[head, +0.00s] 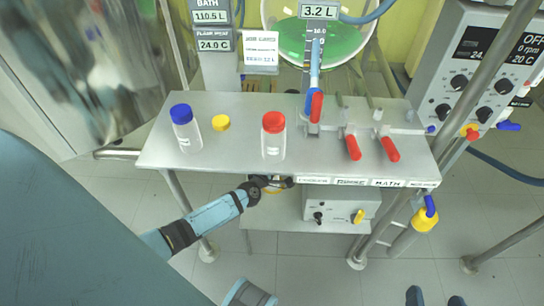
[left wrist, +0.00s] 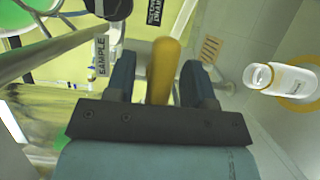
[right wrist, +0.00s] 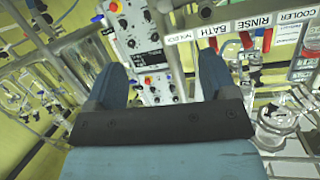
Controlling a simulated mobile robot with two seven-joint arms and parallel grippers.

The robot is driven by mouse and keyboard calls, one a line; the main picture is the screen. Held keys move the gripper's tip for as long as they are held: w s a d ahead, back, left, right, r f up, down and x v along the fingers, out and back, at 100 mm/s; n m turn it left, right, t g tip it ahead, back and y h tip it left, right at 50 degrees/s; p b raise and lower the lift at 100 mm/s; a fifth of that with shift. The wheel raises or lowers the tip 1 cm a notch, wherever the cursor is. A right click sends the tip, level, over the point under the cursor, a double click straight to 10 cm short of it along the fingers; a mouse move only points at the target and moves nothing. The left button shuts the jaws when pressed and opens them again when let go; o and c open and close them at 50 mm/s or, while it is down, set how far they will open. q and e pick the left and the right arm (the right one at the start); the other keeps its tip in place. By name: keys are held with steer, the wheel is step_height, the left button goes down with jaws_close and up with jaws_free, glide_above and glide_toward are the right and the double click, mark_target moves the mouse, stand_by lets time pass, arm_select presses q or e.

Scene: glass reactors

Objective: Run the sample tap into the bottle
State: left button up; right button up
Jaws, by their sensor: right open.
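My left gripper (head: 268,184) reaches to the front edge of the grey shelf, at its underside. In the left wrist view a yellow handle (left wrist: 162,70) stands between the left fingers (left wrist: 157,72); whether they press on it I cannot tell. A SAMPLE tag (left wrist: 100,55) hangs left of it. An uncapped clear bottle (left wrist: 283,80) with a white label shows at the right, with a yellow ring around or behind it, apart from the fingers. My right gripper (head: 436,298) shows only as fingertips at the bottom edge; in the right wrist view it is open and empty (right wrist: 162,75).
On the shelf (head: 228,135) are a blue-capped bottle (head: 186,130), a loose yellow cap (head: 221,122), a red-capped bottle (head: 273,138) and red-handled valves (head: 352,147). A control box (head: 341,207) sits below. A metal rail (head: 480,80) and control panel (head: 490,75) stand right.

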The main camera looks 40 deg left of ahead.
arm_select(q)
steer(key=c, duration=0.8)
steer(key=shift+f, duration=0.1)
arm_select(e)
steer(key=shift+w+f, duration=0.1)
steer(key=shift+f, duration=0.1)
